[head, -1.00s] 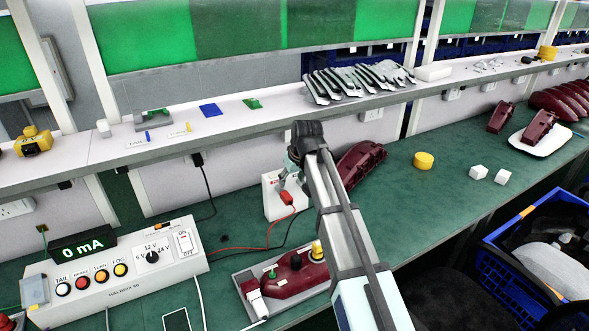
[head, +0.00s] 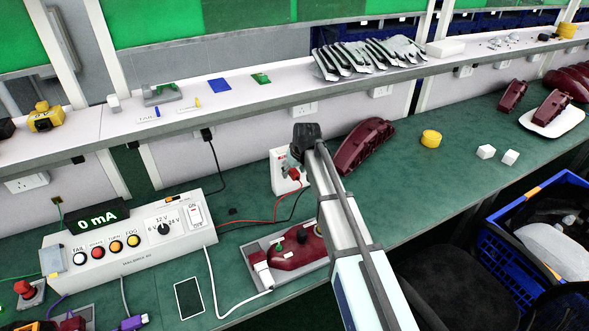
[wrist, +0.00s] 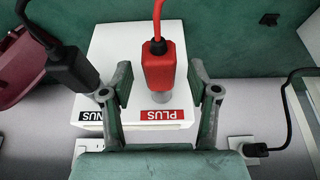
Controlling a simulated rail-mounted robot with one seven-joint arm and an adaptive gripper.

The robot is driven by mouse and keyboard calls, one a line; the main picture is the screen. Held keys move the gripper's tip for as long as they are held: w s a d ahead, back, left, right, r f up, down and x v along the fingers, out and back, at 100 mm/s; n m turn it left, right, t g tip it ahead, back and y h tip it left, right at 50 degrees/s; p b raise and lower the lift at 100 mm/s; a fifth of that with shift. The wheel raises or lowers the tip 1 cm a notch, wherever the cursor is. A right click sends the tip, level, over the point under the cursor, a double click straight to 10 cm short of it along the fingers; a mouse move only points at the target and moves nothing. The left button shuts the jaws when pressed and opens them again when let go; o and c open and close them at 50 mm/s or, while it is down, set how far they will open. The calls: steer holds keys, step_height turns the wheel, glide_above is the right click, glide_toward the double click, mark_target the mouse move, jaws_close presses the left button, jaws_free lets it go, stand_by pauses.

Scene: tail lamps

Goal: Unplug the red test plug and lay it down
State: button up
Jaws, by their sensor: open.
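The red test plug (wrist: 160,66) stands in the PLUS socket of a white box (wrist: 185,135). In the wrist view my gripper (wrist: 163,92) is open, one finger on each side of the plug, with gaps on both sides. A black plug (wrist: 72,68) is in the other socket, just outside the left finger. In the head view the red plug (head: 294,174) shows in front of the white box (head: 281,181), right below my gripper (head: 295,161), whose fingers are partly hidden.
A maroon lamp (head: 297,251) lies in a grey tray left of my arm. A control box (head: 130,244) reading 0 mA stands at left. Bare green bench (head: 400,180) lies to the right.

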mark_target(297, 178)
steer(key=shift+c, duration=0.3)
jaws_close()
steer(key=shift+s+d, duration=0.15)
steer(key=shift+s, duration=0.15)
steer(key=shift+s+d, duration=0.2)
steer(key=shift+s, duration=0.1)
steer(key=shift+s+d, duration=0.5)
steer(key=shift+s, duration=0.3)
steer(key=shift+s+d, duration=0.45)
steer(key=shift+s, duration=0.3)
steer(key=shift+s+d, duration=0.4)
steer(key=shift+s, duration=0.3)
